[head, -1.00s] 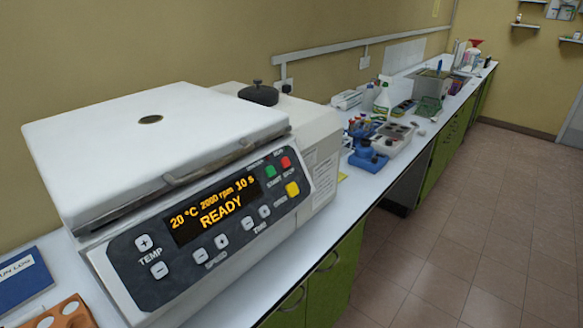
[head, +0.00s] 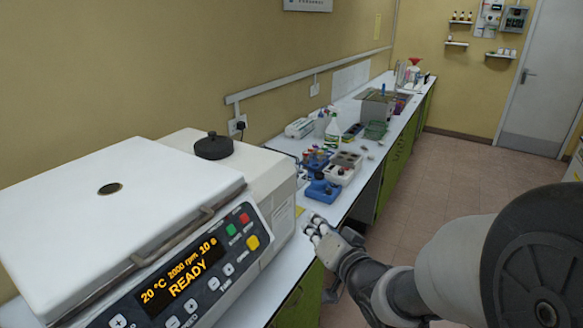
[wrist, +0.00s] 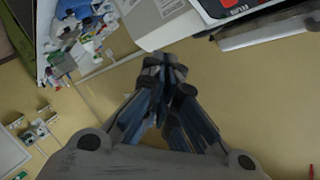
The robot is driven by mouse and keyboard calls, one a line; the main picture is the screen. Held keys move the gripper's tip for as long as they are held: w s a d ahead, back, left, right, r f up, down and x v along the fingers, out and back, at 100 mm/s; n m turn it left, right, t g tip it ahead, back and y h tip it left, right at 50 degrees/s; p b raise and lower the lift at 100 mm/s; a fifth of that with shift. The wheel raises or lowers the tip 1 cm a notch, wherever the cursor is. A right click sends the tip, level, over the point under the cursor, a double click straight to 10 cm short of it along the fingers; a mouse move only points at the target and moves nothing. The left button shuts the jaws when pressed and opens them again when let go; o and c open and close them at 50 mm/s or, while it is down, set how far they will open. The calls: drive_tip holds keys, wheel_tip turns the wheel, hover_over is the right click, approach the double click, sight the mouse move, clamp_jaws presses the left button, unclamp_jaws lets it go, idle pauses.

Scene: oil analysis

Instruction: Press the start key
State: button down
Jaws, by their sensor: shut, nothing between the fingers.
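The white centrifuge (head: 205,180) stands on the bench at the left of the head view with its lid (head: 60,215) down. Its dark panel has a lit display (head: 180,275) reading 20 °C, 2000 rpm, 10 s, READY. The green start key (head: 231,229) is at the panel's upper right, beside a red key (head: 244,218) and above a yellow key (head: 252,242). My gripper (head: 312,226) is to the right of the panel, apart from the keys, shut and empty. In the wrist view its fingers (wrist: 166,62) meet; part of the centrifuge (wrist: 170,22) shows upside down beyond them.
A black knob-topped lid (head: 213,146) sits on the centrifuge's rear housing. The floor (head: 450,165) to the right is clear.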

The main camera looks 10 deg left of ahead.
sight(231, 230)
drive_tip(key=s+a+r+m+y+p, duration=0.1)
drive_tip(key=s+a+r+y+p, duration=0.1)
drive_tip(key=a+y, duration=0.5)
drive_tip(key=shift+s+a+r+g+p, duration=0.35)
drive_tip(key=shift+s+a+g+p, duration=0.1)
drive_tip(key=shift+s+a, duration=0.4)
drive_tip(key=shift+w+a+f+b, duration=0.5)
drive_tip(key=shift+a+f, duration=0.3)
drive_tip(key=shift+a, duration=0.3)
drive_tip(key=shift+w+a+f+b, duration=0.5)
drive_tip(key=shift+a+f, duration=0.3)
drive_tip(key=shift+a, duration=0.3)
drive_tip(key=shift+w+a+f+b, duration=0.5)
drive_tip(key=shift+a+f, duration=0.3)
drive_tip(key=shift+a, duration=0.3)
drive_tip(key=shift+s, duration=0.1)
drive_tip(key=shift+a+f+b, duration=0.25)
drive_tip(key=shift+a+b, duration=0.1)
drive_tip(key=shift+b, duration=0.2)
